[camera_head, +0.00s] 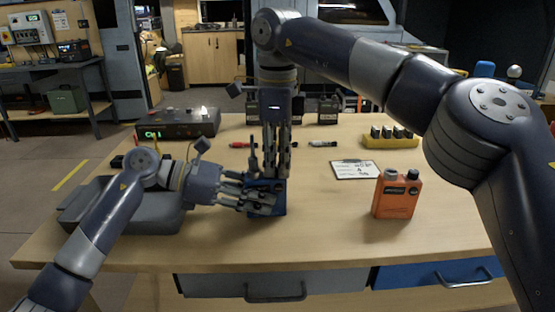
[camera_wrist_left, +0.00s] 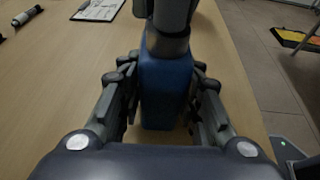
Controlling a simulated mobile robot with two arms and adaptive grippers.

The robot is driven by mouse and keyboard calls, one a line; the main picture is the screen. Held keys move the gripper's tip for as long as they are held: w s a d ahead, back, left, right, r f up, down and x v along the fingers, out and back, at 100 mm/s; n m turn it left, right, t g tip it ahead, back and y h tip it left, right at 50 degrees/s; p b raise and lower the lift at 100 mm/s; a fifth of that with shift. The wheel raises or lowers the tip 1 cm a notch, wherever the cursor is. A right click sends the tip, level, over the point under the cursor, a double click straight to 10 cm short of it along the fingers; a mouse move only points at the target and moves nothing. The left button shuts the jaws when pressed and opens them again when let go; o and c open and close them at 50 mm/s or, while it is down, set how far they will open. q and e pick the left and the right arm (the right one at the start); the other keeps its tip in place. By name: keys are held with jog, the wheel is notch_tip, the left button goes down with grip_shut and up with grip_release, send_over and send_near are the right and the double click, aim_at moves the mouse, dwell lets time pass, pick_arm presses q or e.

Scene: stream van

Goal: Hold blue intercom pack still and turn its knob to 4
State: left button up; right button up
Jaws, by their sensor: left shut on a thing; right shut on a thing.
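The blue intercom pack (camera_head: 279,208) stands near the middle of the table, partly covered by my grippers. My left gripper (camera_head: 262,196) comes in from the left, low over the table, and is shut around the pack. In the left wrist view, the blue pack (camera_wrist_left: 165,95) sits between the fingers of my left gripper (camera_wrist_left: 163,75). My right gripper (camera_head: 272,172) points straight down from above and is shut at the top of the pack. The knob is hidden behind its fingers, and its setting cannot be read.
An orange pack (camera_head: 397,196) stands to the right, with a white card (camera_head: 355,169) behind it. A yellow charger (camera_head: 390,142) is at the back right. A grey tray (camera_head: 165,222) lies under my left arm. A black console (camera_head: 185,122) with green digits and several markers are behind.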

jog(key=shift+m, duration=1.1)
jog(key=shift+m, duration=1.4)
jog(key=o, duration=0.7)
jog(key=shift+c, duration=0.2)
jog(key=shift+r, duration=3)
